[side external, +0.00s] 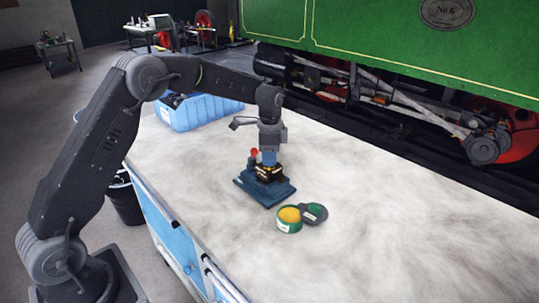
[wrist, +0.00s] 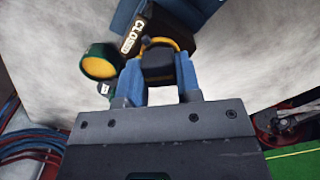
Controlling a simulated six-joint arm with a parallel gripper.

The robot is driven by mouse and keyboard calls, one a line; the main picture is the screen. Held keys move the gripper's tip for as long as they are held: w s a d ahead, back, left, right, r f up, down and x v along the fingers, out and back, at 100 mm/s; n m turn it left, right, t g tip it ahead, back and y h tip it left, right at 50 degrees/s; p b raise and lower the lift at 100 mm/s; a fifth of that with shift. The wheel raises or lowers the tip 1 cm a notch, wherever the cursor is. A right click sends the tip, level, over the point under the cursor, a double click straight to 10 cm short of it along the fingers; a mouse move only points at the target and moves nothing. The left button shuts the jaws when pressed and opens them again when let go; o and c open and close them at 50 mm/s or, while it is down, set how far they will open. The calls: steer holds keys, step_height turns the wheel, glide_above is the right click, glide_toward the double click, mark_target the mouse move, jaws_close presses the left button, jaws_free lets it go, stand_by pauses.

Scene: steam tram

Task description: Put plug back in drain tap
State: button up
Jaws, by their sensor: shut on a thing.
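My gripper (wrist: 159,74) points down over the drain tap and is shut on a dark plug (wrist: 158,66) held between its blue fingers. In the side view my gripper (side external: 269,158) is just above the dark tap body (side external: 265,174), which stands on a blue base (side external: 262,190) on the bench. A yellow brass-coloured rim (wrist: 172,43) curves round the far side of the plug in the wrist view. The tap bears a "CLOSED" plate (wrist: 132,38). A red knob (side external: 254,152) shows beside the tap. The fingers hide whether the plug sits in the tap or above it.
A green tin of yellow grease (side external: 289,218) stands in front of the tap, its dark lid (side external: 314,213) leaning beside it. A blue crate (side external: 200,113) is at the back left of the bench (side external: 400,210). The bench's right side is clear. A green locomotive (side external: 400,40) stands behind.

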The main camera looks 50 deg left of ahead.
steer(key=shift+f, duration=0.1)
stand_by(0.3)
steer(key=o, duration=1.2)
steer(key=shift+c, duration=0.2)
steer(key=shift+r, duration=3.55)
